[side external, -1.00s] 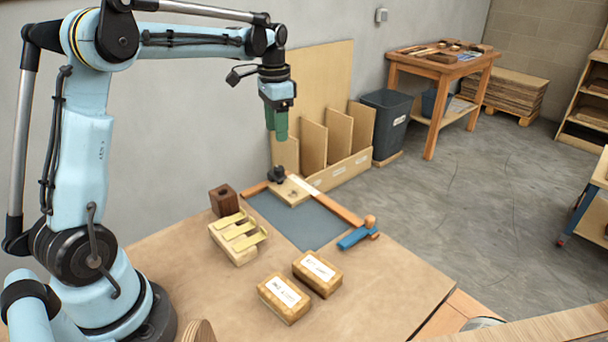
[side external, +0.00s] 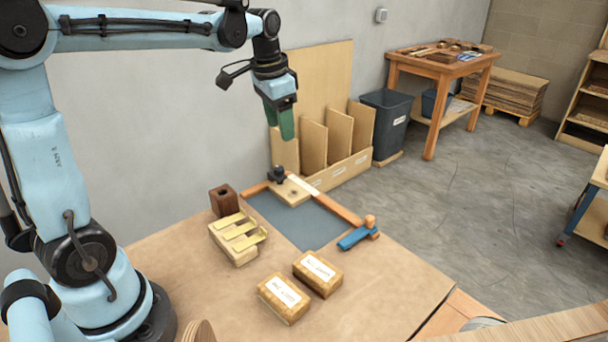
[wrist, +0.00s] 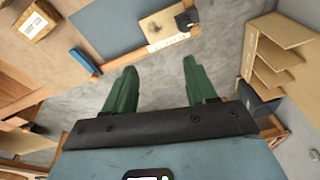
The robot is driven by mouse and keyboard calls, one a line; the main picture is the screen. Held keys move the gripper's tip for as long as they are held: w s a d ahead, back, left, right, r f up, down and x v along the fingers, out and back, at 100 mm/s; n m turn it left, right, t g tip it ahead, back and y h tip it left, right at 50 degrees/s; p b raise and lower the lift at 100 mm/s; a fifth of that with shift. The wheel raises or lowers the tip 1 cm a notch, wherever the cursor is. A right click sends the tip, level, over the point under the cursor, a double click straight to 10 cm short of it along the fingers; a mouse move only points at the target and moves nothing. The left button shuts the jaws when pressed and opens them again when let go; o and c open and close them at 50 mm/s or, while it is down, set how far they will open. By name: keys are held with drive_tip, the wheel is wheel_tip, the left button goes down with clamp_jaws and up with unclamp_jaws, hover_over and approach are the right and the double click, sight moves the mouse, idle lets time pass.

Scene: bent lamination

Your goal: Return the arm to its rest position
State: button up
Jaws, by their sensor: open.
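My gripper (side external: 280,122) has green fingers and hangs in the air above the back of the workbench (side external: 185,272), in front of the upright plywood board. In the wrist view its two green fingers (wrist: 157,88) stand wide apart with nothing between them. In the side view the fingers overlap and nothing hangs from them. My gripper touches nothing on the bench.
On the bench are a grey mat (side external: 310,228) with wooden fences and a black-knobbed block (side external: 290,192), a slotted block with brass strips (side external: 236,240), a dark wooden block (side external: 223,201), two labelled blocks (side external: 317,274) and a blue clamp (side external: 356,237). A plywood rack (side external: 345,170) stands behind.

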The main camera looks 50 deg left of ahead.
drive_tip(key=s+d+f+n+t, duration=0.2)
drive_tip(key=s+d+f+t, duration=0.3)
drive_tip(key=s+d, duration=0.5)
drive_tip(key=shift+s+d+h, duration=0.2)
drive_tip(key=shift+s+h, duration=0.1)
drive_tip(key=shift+s, duration=0.3)
